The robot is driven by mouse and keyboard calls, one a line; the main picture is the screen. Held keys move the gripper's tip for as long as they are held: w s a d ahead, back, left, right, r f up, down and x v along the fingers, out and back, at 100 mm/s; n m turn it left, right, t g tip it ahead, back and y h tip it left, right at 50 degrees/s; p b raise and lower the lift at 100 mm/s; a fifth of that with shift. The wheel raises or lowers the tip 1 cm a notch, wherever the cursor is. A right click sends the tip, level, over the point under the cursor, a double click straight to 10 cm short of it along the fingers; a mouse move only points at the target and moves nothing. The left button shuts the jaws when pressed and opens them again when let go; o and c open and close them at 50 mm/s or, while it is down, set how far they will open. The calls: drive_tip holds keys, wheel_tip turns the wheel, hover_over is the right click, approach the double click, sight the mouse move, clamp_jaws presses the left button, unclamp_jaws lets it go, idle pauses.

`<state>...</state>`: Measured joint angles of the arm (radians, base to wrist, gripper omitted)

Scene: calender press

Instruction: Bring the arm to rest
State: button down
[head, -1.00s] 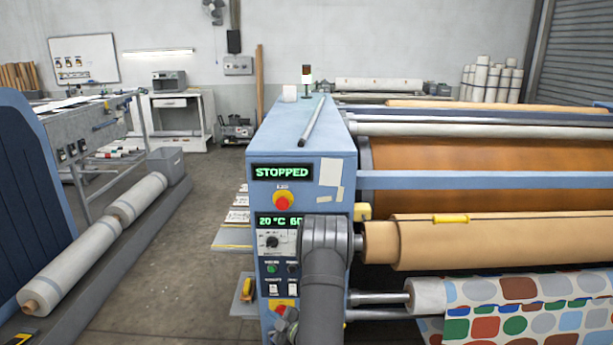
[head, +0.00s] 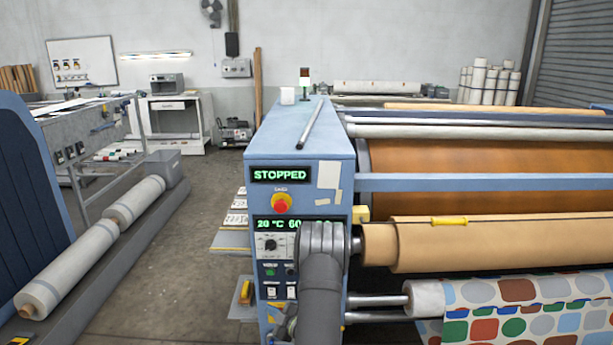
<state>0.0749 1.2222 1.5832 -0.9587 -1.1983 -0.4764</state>
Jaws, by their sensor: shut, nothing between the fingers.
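My arm's dark grey link (head: 320,290) rises from the bottom edge in front of the press's blue end cabinet (head: 301,140). It covers the right part of the cabinet's lower controls. My gripper does not show; it is out of frame or hidden behind the link. The upper display (head: 280,175) on the cabinet reads "STOPPED". A red emergency button (head: 281,203) on yellow sits below it. The lower display (head: 277,224) reads 20 °C, with the figure after it partly covered by my arm.
The press's brown drum (head: 450,155), a tan roll (head: 500,243) and a patterned fabric roll (head: 530,292) extend to the right. A metal bar (head: 311,125) lies on the cabinet top. Left stands a machine with pale rolls (head: 85,250). Bare floor (head: 185,245) lies between.

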drive_tip(key=s+d+r+m+t+h, duration=0.2)
drive_tip(key=s+r+m+h, duration=0.5)
drive_tip(key=m, duration=0.9)
drive_tip(key=s+h, duration=0.2)
drive_tip(key=s, duration=0.1)
drive_tip(key=shift+r, duration=0.35)
idle(1.2)
